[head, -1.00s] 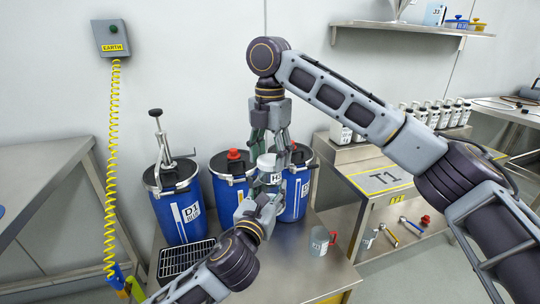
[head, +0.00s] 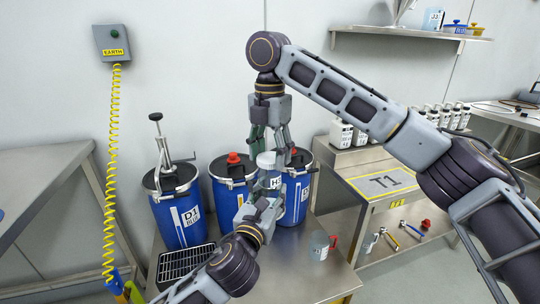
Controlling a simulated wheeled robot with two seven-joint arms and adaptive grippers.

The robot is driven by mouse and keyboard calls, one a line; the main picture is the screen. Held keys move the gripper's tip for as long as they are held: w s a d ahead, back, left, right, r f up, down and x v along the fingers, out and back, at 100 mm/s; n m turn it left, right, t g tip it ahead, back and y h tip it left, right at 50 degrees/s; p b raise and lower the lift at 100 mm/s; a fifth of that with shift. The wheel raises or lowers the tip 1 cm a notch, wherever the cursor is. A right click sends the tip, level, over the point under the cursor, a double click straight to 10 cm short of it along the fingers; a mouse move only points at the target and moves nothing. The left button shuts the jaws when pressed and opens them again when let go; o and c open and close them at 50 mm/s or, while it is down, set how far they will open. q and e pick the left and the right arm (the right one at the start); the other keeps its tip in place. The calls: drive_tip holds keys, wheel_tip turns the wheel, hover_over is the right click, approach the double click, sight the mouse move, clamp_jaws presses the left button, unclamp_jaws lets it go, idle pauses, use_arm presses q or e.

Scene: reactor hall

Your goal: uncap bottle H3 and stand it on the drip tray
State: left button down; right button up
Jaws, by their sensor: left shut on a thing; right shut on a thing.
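A white bottle (head: 275,184), its label partly readable as an H, stands upright between my two grippers above the bench, in front of the blue drums. My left gripper (head: 268,192) is shut on the bottle's body from below. My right gripper (head: 270,150) points down from above and is shut at the bottle's white cap (head: 266,160). The fingers hide part of the bottle and cap, so I cannot tell whether the cap is loose. The drip tray (head: 184,264), a black grille in a metal frame, lies empty at the bench's left front.
Blue drums (head: 182,217) stand along the back of the bench, the left one with a tall pump. A yellow coiled cable (head: 113,160) hangs at left. The steel bench (head: 290,270) is clear in front.

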sight(270, 157)
drive_tip(key=shift+r, duration=0.35)
idle(0.3)
drive_tip(key=shift+r, duration=1.9)
drive_tip(key=shift+f, duration=0.1)
